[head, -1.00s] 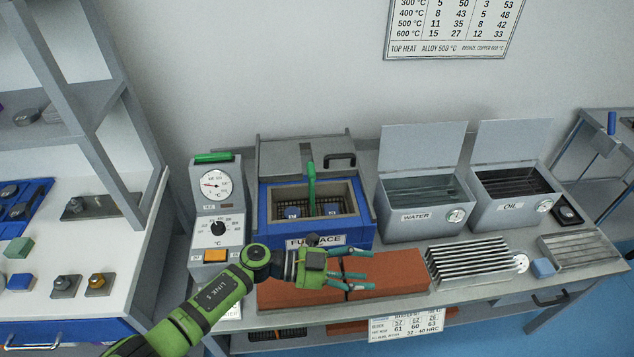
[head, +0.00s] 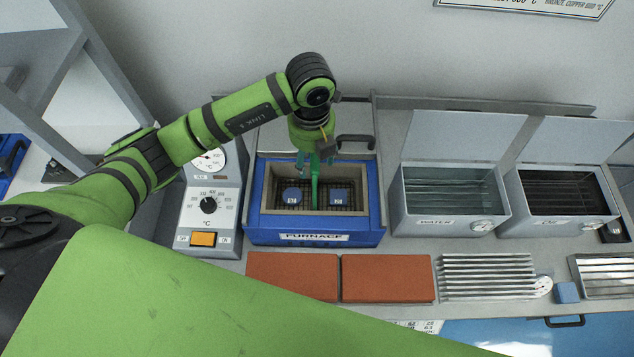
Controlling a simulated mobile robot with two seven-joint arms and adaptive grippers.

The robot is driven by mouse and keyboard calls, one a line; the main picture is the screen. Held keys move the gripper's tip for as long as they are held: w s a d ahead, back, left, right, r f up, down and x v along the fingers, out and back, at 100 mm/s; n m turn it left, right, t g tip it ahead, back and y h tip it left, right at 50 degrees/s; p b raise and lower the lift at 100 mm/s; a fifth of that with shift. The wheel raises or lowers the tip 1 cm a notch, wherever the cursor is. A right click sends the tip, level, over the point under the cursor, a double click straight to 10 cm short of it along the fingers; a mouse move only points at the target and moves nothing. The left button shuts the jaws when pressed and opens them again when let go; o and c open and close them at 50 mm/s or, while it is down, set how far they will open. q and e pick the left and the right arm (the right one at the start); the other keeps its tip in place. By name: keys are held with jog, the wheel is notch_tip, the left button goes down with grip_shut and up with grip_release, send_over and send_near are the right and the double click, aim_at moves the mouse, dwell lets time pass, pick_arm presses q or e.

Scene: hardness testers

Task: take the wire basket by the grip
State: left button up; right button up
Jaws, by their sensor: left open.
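The wire basket (head: 337,204) sits inside the open blue furnace (head: 259,220) and carries two small blue blocks, one at its left (head: 291,196) and one at its right (head: 340,196). Its green grip (head: 315,188) stands upright from the middle. My left gripper (head: 316,164) is open and points down over the furnace, at the upper end of the grip. The fingers partly hide that end, and I cannot tell whether they touch it. My right gripper is not in view.
The control box (head: 208,222) stands left of the furnace. Water (head: 445,214) and oil (head: 555,214) tanks stand open at right. Red bricks (head: 292,277) and a ribbed metal rack (head: 488,278) lie in front. The black lid handle (head: 356,142) is close to my gripper's right.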

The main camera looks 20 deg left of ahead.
pick_arm(q)
notch_tip(320, 180, down, 4)
jog(key=shift+s+r+p, duration=0.1)
jog(key=shift+r+p, duration=0.05)
jog(key=shift+p, duration=0.7)
jog(key=shift+f, duration=0.4)
jog(key=shift+w+f, duration=0.2)
grip_shut()
jog(key=shift+r, duration=0.1)
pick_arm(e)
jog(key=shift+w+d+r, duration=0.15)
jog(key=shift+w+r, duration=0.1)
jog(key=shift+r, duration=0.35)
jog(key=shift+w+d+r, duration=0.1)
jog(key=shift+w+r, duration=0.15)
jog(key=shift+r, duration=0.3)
